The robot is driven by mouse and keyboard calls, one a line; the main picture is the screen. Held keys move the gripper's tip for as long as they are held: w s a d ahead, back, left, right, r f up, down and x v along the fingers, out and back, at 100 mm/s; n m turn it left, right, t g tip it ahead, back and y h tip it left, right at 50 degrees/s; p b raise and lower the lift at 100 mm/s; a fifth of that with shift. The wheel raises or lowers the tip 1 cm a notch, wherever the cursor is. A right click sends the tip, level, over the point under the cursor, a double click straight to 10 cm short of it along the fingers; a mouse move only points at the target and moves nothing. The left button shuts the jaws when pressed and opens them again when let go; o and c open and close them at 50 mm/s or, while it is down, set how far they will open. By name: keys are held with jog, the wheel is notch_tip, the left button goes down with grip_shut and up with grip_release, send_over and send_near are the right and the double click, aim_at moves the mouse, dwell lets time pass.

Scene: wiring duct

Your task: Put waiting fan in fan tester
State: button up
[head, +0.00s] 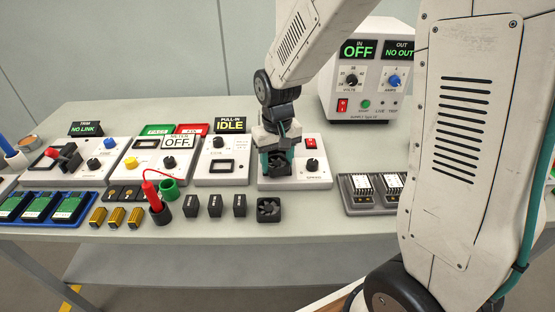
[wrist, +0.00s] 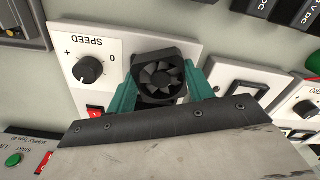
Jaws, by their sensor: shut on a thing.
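The fan tester (head: 312,180) is a white panel box marked SPEED, with a red switch and a black knob; it also shows in the wrist view (wrist: 110,62). My gripper (head: 278,160) is over its left part, with teal fingers shut on a black square fan (head: 278,169). In the wrist view the fan (wrist: 160,78) sits between the fingers, face visible, against the tester's panel. I cannot tell whether it is seated or just above the panel. A second black fan (head: 268,210) lies on the table in front of the tester.
The PULL-IN tester (head: 222,172) stands close on the left. Small black relays (head: 214,206) stand in a row in front. A grey tray (head: 350,206) of modules is to the right, and the power supply (head: 368,110) stands behind.

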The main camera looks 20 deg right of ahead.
aim_at(278, 163)
jog(key=shift+f, duration=0.1)
jog(key=o, duration=1.1)
jog(key=shift+c, duration=0.2)
notch_tip(278, 163, up, 12)
jog(key=s+d+r, duration=0.1)
jog(key=s+r, duration=0.1)
jog(key=s, duration=1)
jog(key=s+d+r+t, duration=0.1)
jog(key=s+d+r, duration=0.1)
jog(key=s, duration=1)
jog(key=shift+r, duration=0.55)
jog(key=shift+o, duration=0.5)
jog(key=shift+d, duration=0.1)
